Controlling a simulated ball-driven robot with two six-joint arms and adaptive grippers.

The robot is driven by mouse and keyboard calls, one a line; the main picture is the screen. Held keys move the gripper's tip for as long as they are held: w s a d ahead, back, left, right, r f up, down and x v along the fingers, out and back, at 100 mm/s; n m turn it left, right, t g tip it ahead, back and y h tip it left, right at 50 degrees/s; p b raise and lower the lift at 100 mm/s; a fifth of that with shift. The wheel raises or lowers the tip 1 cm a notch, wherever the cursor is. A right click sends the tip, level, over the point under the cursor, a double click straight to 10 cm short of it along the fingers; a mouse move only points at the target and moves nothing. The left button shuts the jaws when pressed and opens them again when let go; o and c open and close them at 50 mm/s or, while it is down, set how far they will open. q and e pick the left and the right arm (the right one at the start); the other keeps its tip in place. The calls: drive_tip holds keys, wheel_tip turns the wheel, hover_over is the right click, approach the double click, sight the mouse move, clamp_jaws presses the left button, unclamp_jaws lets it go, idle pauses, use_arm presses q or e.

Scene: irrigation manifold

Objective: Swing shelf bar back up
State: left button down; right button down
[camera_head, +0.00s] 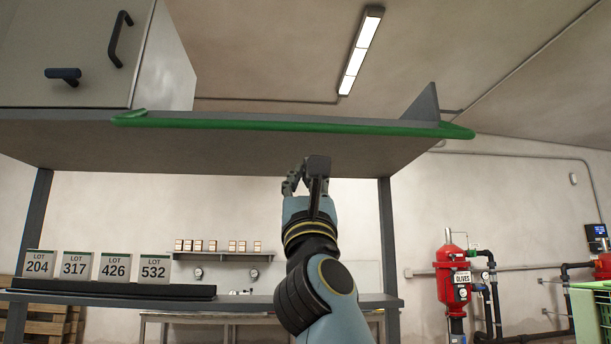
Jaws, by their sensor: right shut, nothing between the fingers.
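The shelf bar (290,125) is a long green rod with bent ends. It runs along the front edge of the upper grey shelf (230,150), its right end reaching past the shelf's corner. My right gripper (309,168) is raised below the bar, in front of the shelf's underside. Its fingers are shut and empty. A gap shows between the fingertips and the bar in the picture; the distance in depth is hard to tell. My left gripper is not in view.
A cabinet (75,50) with dark handles stands on the upper shelf at left. Lot cards (115,267) stand on the lower shelf (250,302). A shelf post (388,235) rises right of my arm. A red filter tank (453,280) and pipes stand at right.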

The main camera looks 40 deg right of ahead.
drive_tip(key=r+p, duration=0.1)
drive_tip(key=s+r, duration=0.1)
drive_tip(key=a+r+p, duration=0.1)
drive_tip(key=shift+s+r+p, duration=0.25)
drive_tip(key=shift+r+p, duration=0.05)
drive_tip(key=shift+p, duration=0.05)
